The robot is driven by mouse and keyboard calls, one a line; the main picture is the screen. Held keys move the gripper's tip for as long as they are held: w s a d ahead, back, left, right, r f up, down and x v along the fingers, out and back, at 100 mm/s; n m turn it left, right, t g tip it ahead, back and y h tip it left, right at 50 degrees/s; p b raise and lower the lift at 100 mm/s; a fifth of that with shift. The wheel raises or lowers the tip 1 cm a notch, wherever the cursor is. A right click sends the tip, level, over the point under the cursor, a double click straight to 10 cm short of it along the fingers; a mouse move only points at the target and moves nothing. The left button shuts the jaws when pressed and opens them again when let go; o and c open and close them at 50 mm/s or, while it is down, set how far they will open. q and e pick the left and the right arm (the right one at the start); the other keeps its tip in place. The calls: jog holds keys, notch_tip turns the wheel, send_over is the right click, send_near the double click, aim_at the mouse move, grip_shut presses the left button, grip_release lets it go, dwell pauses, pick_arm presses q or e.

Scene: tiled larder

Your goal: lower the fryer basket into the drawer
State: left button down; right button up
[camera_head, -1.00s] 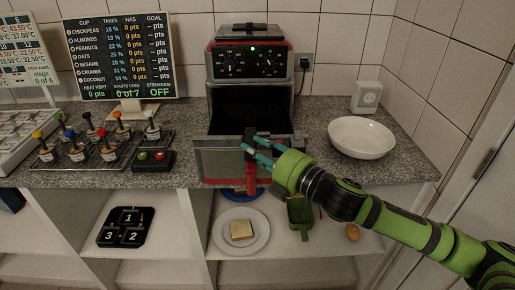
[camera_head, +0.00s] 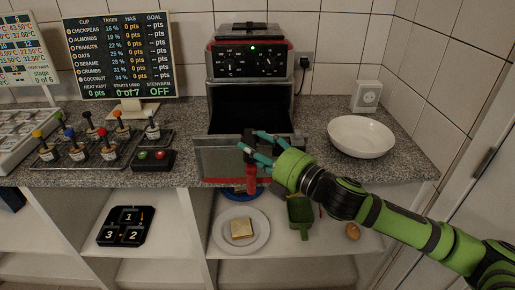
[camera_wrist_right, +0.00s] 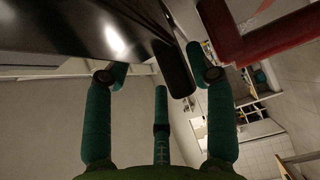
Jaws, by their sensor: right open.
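The fryer (camera_head: 248,62) stands at the back of the counter with its drawer (camera_head: 215,160) pulled out toward me. The drawer's inside is dark, and I cannot tell the basket apart from it. A red and black handle (camera_head: 251,180) hangs upright at the middle of the drawer front. My right gripper (camera_head: 252,143) is open at the top of this handle, its teal fingers spread near it. In the right wrist view the open fingers (camera_wrist_right: 160,85) are below a dark glossy surface and a black rounded end. Contact is unclear. My left gripper is out of view.
A white bowl (camera_head: 361,137) stands right of the drawer. A button box (camera_head: 153,161) and a rack of cups with coloured knobs (camera_head: 75,150) are to the left. On the shelf below are a plate with a yellowish block (camera_head: 242,229) and a green scoop (camera_head: 300,214).

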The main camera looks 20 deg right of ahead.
jog(key=s+a, duration=0.2)
jog(key=s, duration=0.4)
jog(key=shift+s+b, duration=0.3)
jog(key=shift+s, duration=0.05)
dwell(0.5)
jog(key=o, duration=0.6)
notch_tip(320, 180, up, 10)
dwell(0.4)
